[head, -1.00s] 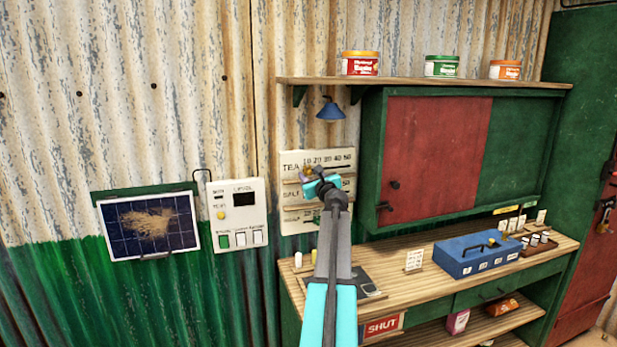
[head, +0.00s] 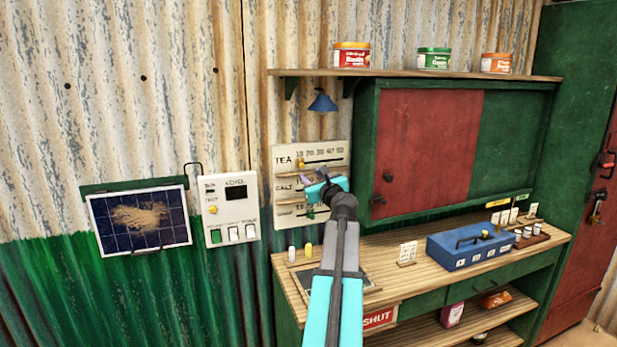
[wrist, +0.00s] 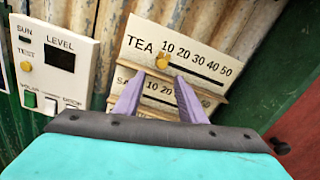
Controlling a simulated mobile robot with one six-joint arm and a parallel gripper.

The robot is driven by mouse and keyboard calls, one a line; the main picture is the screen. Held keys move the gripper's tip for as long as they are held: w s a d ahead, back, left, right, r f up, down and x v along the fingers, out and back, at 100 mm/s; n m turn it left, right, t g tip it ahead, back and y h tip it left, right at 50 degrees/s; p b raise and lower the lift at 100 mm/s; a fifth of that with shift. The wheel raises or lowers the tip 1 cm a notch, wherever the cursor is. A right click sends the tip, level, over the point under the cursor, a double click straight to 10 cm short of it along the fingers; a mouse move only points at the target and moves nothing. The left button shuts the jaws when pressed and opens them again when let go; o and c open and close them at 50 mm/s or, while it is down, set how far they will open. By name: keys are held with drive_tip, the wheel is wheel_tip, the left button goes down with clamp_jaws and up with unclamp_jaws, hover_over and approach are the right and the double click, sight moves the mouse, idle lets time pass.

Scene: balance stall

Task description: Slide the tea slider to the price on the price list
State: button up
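The white price board (head: 337,152) hangs on the corrugated wall, with a TEA row numbered 10 to 50 above a SALT row. The yellow tea slider knob (head: 300,163) sits at the left end of the TEA slot; in the wrist view the knob (wrist: 163,62) is just below the 10. My gripper (head: 309,190) is in front of the SALT row, below the tea knob. In the wrist view its two purple fingers (wrist: 157,82) are apart and empty, their tips below the knob. The gripper hides part of the lower rows. A small white card (head: 407,253) stands on the counter; its writing is unreadable.
A white level panel (head: 230,211) and a solar panel (head: 139,221) are left of the board. A blue lamp (head: 322,102) hangs above it. A green and red cabinet (head: 430,150) is close on the right. The counter (head: 400,283) with a blue box (head: 472,248) lies below.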

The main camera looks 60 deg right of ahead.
drive_tip(key=shift+b+v, duration=0.3)
drive_tip(key=shift+v, duration=1.55)
drive_tip(key=shift+w, duration=0.1)
